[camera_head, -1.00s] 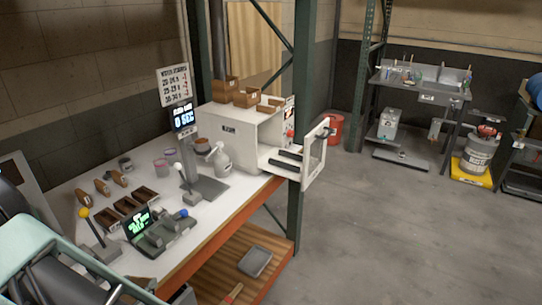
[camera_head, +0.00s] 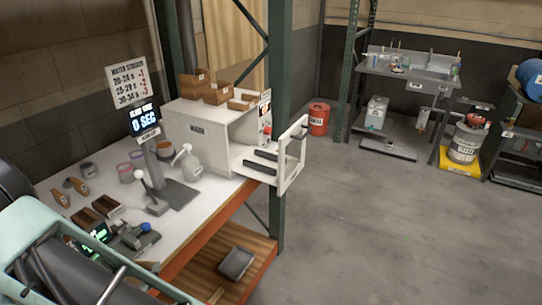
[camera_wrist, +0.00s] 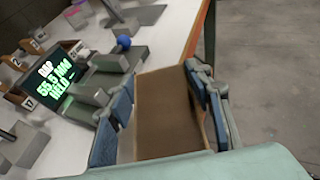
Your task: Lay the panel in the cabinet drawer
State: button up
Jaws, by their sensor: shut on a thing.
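The white cabinet (camera_head: 205,135) stands at the far end of the bench. Its drawer (camera_head: 284,184) is pulled out to the right, with a white open-framed front and two dark bars inside; I see no panel on them. In the wrist view, my gripper (camera_wrist: 162,108) is shut on a flat brown panel (camera_wrist: 166,115) with a lighter wooden edge. The blue-padded fingers sit at its two sides. The panel is above or beside the bench's front edge; the height cannot be told. The gripper and panel do not show in the head view.
A green post (camera_head: 277,190) rises beside the drawer. The floor (camera_head: 390,230) to the right is clear.

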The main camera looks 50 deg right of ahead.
aim_at(265, 159)
jog(key=i+l, duration=0.1)
jog(key=l, duration=0.25)
jog(key=i+l+z, duration=0.1)
jog(key=l, duration=0.2)
jog(key=i+l, duration=0.1)
jog(key=l, duration=0.2)
jog(key=i+l+z, duration=0.1)
jog(key=l, duration=0.25)
